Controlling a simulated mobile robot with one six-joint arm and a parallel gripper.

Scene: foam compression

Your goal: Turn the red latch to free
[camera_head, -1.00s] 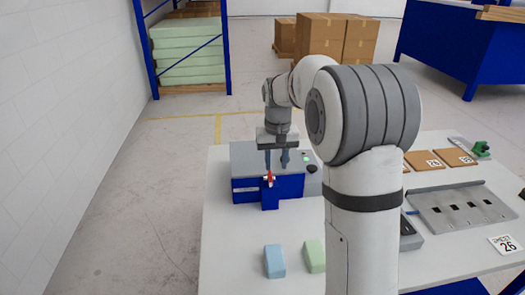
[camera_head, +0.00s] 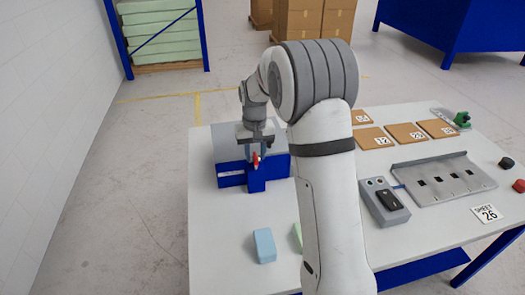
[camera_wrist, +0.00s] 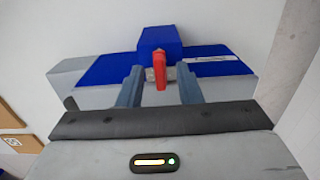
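The red latch (camera_head: 255,160) is on the front of the blue and grey machine (camera_head: 229,173) on the white table. In the wrist view the red latch (camera_wrist: 159,68) stands between the two blue-grey fingers of my gripper (camera_wrist: 159,84). The fingers are apart, with a gap on each side of the latch. In the head view my gripper (camera_head: 256,152) is at the top of the machine, close to the latch. Whether a finger touches the latch cannot be told.
A light blue foam block (camera_head: 264,246) lies in front of the machine, with a green block (camera_head: 297,236) partly behind my arm. To the right are a grey device (camera_head: 385,202), a slotted metal tray (camera_head: 445,178) and several brown numbered boards (camera_head: 407,132).

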